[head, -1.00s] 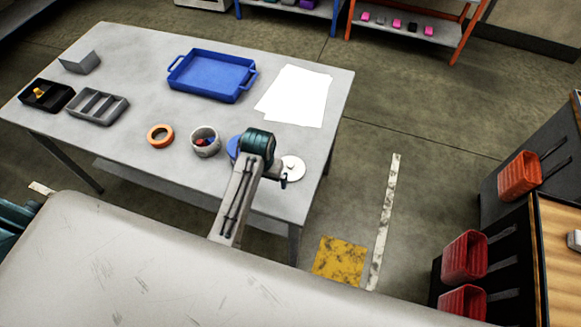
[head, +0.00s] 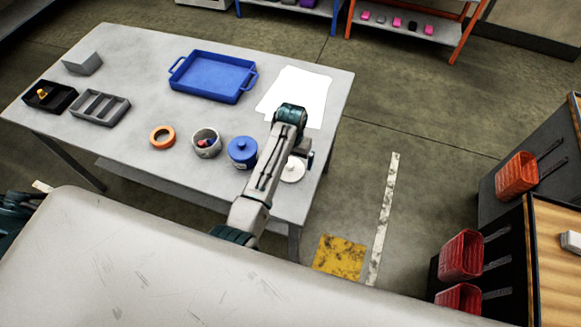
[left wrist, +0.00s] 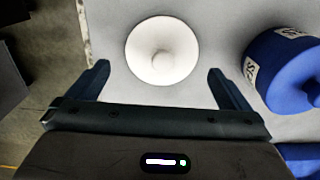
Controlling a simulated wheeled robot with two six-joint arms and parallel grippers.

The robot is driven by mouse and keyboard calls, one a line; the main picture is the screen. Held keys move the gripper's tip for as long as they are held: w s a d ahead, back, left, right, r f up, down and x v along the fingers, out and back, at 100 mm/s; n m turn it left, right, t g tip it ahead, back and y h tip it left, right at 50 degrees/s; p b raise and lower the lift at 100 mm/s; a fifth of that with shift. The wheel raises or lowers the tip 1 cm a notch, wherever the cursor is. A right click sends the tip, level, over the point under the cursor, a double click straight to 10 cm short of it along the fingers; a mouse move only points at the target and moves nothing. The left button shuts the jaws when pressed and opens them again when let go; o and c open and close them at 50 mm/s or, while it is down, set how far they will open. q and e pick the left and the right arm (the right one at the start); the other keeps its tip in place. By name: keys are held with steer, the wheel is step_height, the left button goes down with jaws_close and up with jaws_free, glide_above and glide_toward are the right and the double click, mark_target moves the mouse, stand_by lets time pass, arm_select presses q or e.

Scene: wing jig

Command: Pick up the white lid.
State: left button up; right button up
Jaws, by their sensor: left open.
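The white lid (head: 293,171) is a round disc with a small knob, lying flat on the table near its front right edge. My arm partly covers it in the head view. In the left wrist view the lid (left wrist: 162,51) lies beyond and between the fingertips, apart from them. My left gripper (left wrist: 159,80) is open and empty, its two dark fingers spread wide. In the head view my left gripper (head: 303,160) is above the lid's area, its fingers mostly hidden. My right gripper is not in view.
A blue lidded pot (head: 242,152) stands close beside the lid. A grey pot (head: 206,143), an orange ring (head: 162,137), a blue tray (head: 212,76), and white paper (head: 297,90) are on the table (head: 130,60). The table's right edge is near the lid.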

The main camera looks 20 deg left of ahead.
mark_target(290, 165)
arm_select(q)
steer(key=shift+s+a+f+p, duration=0.1)
steer(key=shift+f+p, duration=0.5)
steer(key=shift+f, duration=1.45)
steer(key=c, duration=0.8)
steer(key=shift+r, duration=0.2)
